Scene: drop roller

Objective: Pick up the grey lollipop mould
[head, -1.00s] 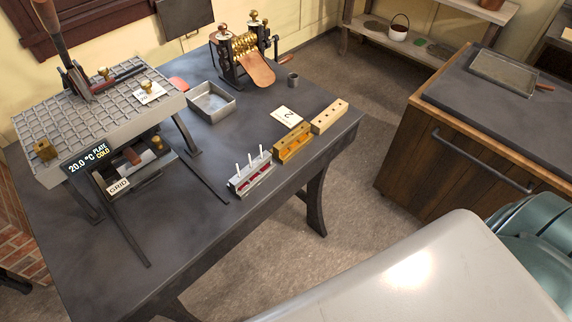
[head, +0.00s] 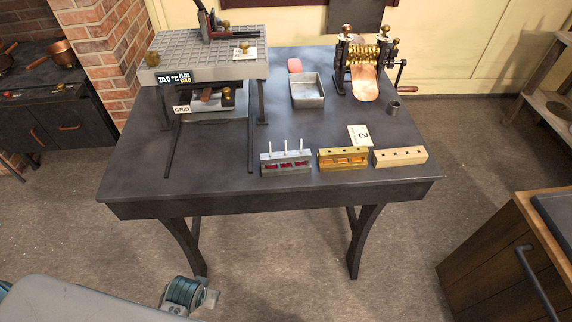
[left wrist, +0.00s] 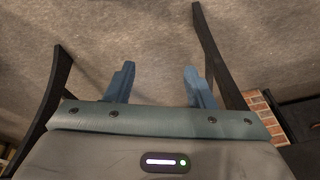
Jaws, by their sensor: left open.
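The grey lollipop mould (head: 286,169) stands at the front edge of the dark table, just right of its middle, in the head view. Three white sticks stand upright in it and red shows in its openings. My left gripper (left wrist: 157,78) shows in the left wrist view with its two blue fingers apart and nothing between them. Bare floor and table legs lie beyond the fingers, and the mould is not in that view. My right gripper is not in view.
A brass mould (head: 343,160) and a pale holed block (head: 400,157) stand in a row right of the grey mould. A gridded plate stand (head: 210,70) is behind left, with two dark rails reaching forward. A metal tray (head: 307,91) and a roller machine (head: 362,62) stand behind.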

